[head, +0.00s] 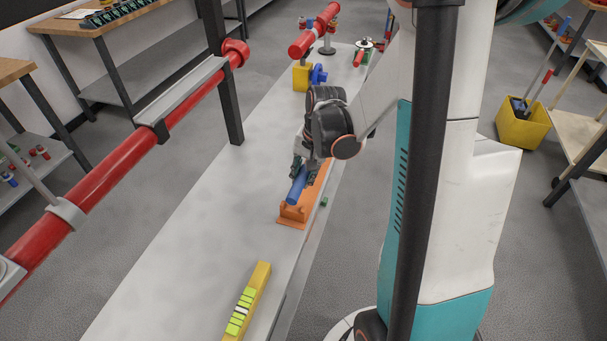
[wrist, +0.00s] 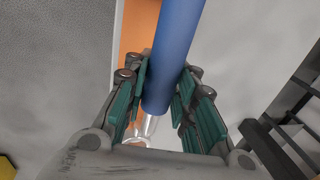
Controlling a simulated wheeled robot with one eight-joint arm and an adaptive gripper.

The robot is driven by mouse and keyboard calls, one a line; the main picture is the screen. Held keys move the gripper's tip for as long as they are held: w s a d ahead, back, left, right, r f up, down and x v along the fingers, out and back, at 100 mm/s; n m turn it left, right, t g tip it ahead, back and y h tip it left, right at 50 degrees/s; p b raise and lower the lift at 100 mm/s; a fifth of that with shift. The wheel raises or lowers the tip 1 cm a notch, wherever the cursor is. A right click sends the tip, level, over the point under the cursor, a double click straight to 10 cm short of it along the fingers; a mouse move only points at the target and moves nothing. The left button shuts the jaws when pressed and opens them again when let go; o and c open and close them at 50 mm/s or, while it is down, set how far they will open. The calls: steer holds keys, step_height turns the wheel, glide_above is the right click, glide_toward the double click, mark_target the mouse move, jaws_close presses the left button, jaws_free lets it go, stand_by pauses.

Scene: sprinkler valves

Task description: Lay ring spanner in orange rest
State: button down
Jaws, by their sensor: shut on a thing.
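The orange rest (head: 292,219) sits on the white bench near its right edge. Part of it also shows in the wrist view (wrist: 136,28). My gripper (head: 304,176) is over the rest, with its green-padded fingers (wrist: 163,100) closed on either side of a blue handle (wrist: 172,55). The handle, which I take to be the ring spanner's (head: 296,189), points toward the near end of the rest. A bright metal part (wrist: 143,127) shows at its other end, between the fingers. I cannot tell whether the spanner touches the rest.
A yellow bar with lime marks (head: 247,302) lies nearer on the bench. A yellow block (head: 302,77) and a blue part (head: 319,74) stand farther back. A red pipe (head: 110,173) runs along the left. The bench's left middle is clear.

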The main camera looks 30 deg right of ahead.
steer(key=shift+s+b+x, duration=0.1)
steer(key=shift+b+x, duration=0.4)
steer(key=shift+x, duration=0.15)
steer(key=shift+s+b+x, duration=0.15)
steer(key=shift+b+x, duration=0.35)
steer(key=shift+x, duration=0.15)
steer(key=c, duration=1.2)
jaws_free()
steer(key=shift+d, duration=0.15)
steer(key=shift+c, duration=0.2)
steer(key=v, duration=1.2)
steer(key=shift+w, duration=0.1)
